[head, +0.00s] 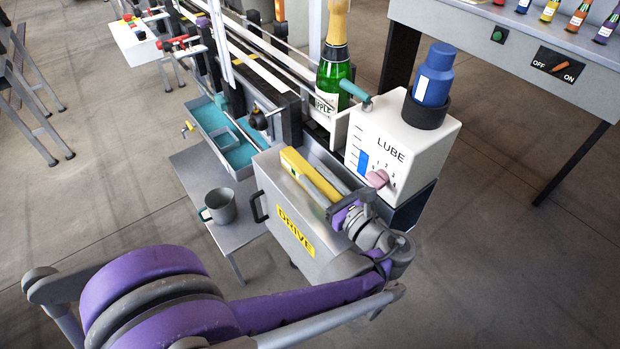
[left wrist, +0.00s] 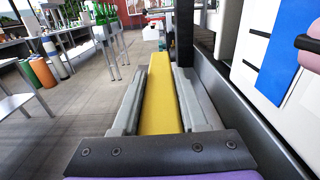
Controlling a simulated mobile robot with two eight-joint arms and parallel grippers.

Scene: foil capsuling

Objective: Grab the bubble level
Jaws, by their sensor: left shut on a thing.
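The yellow bubble level (head: 308,174) is a long bar above the top of the grey DRIVE box (head: 268,198), close to the LUBE box. I cannot tell whether it still touches the DRIVE box's top. My left gripper (head: 341,203) is at the near end of the level and shut on it. In the left wrist view the level (left wrist: 160,100) lies lengthwise between the two grey fingers of the gripper (left wrist: 163,82), its far end reaching past the fingertips. My right gripper is in neither view.
A white LUBE box (head: 395,130) with a pink knob (head: 377,178) and a blue bottle (head: 433,75) stands right of the level. A green bottle (head: 333,75) is behind. A grey mug (head: 221,206) stands on a low shelf at left. Open floor lies at right.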

